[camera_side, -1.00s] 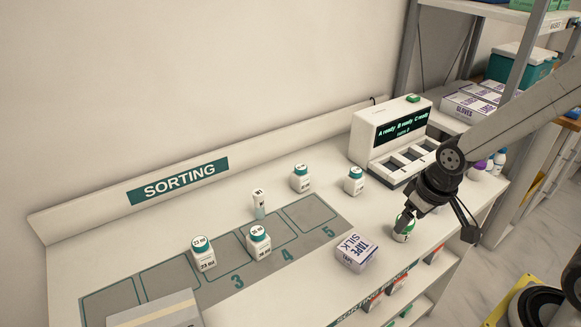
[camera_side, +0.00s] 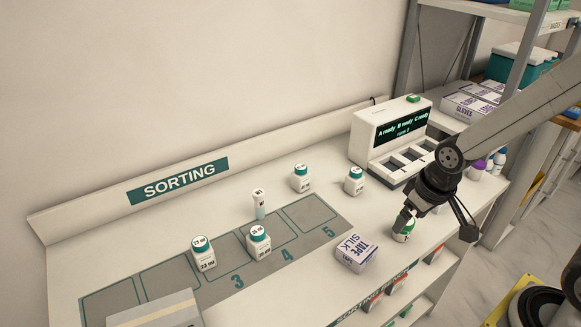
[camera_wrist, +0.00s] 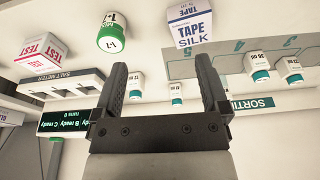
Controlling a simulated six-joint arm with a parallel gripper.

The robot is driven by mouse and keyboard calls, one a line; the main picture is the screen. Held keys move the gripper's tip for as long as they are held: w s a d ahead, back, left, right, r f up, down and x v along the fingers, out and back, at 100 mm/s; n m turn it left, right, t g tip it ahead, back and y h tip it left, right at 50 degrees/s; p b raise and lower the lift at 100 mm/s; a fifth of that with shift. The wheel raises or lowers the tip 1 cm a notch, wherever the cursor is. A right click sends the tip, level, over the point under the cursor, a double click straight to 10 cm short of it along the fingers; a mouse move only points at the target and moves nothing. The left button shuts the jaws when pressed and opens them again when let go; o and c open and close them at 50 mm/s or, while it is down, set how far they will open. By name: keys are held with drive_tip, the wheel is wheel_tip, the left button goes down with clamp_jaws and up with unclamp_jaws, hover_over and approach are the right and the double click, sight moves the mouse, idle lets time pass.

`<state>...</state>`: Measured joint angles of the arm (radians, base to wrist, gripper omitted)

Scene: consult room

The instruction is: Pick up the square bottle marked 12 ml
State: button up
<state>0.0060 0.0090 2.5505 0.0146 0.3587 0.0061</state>
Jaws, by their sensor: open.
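Several white square bottles with teal caps stand on the counter. Two are on the grey mat, a left one (camera_side: 203,253) that seems to read 23 ml and a right one (camera_side: 259,243). Two more, a back one (camera_side: 301,178) and a right one (camera_side: 354,181), stand between mat and machine. Their labels are too small to read, so I cannot tell which is marked 12 ml. My gripper (camera_side: 436,227) is open and empty, right of all of them. In the wrist view, two square bottles (camera_wrist: 135,85) (camera_wrist: 177,93) show between my fingers (camera_wrist: 161,65), farther off.
A green-capped round bottle (camera_side: 405,236) is partly hidden by my finger. A silk tape box (camera_side: 356,252) lies left of it. A slotted machine with a lit display (camera_side: 402,128) stands behind. A TEST box (camera_wrist: 41,53) shows in the wrist view.

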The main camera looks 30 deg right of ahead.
drive_tip(key=w+m, duration=0.1)
drive_tip(key=m, duration=0.1)
drive_tip(key=m+t+y, duration=0.6)
drive_tip(key=m+y, duration=0.4)
drive_tip(key=m, duration=1.4)
approach(361, 170)
drive_tip(key=w+a, duration=0.2)
drive_tip(key=a, duration=0.1)
drive_tip(key=shift+w+a+f, duration=0.75)
drive_tip(key=shift+w+f, duration=0.15)
drive_tip(key=shift+f, duration=0.1)
drive_tip(key=shift+a, duration=0.1)
drive_tip(key=shift+f+x, duration=0.25)
drive_tip(key=shift+x, duration=2.25)
